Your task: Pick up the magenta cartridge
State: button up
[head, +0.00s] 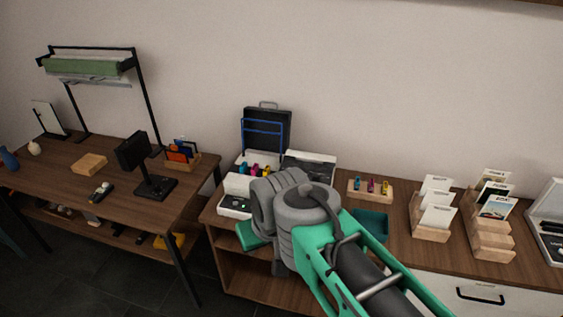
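A small magenta cartridge (371,186) stands in a light wooden holder (356,196) on the sideboard, between two other coloured cartridges. A second magenta piece (254,170) shows in the open white printer-like unit, between a cyan and a yellow one. I cannot tell which one the task means. My green and grey arm reaches in from the lower right and covers part of the sideboard, in front and to the left of the holder. My gripper's fingers do not show, so what they hold is hidden.
A teal tray (371,224) sits just in front of the holder, partly behind my arm. Wooden card stands (430,222) are to the right. A black case (267,130) stands at the back. A separate wooden table (120,178) with a lamp-like frame is at left.

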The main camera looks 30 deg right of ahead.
aim_at(255, 170)
jog(key=i, duration=0.75)
jog(key=u, duration=0.95)
jog(key=i, duration=0.4)
jog(key=u, duration=0.4)
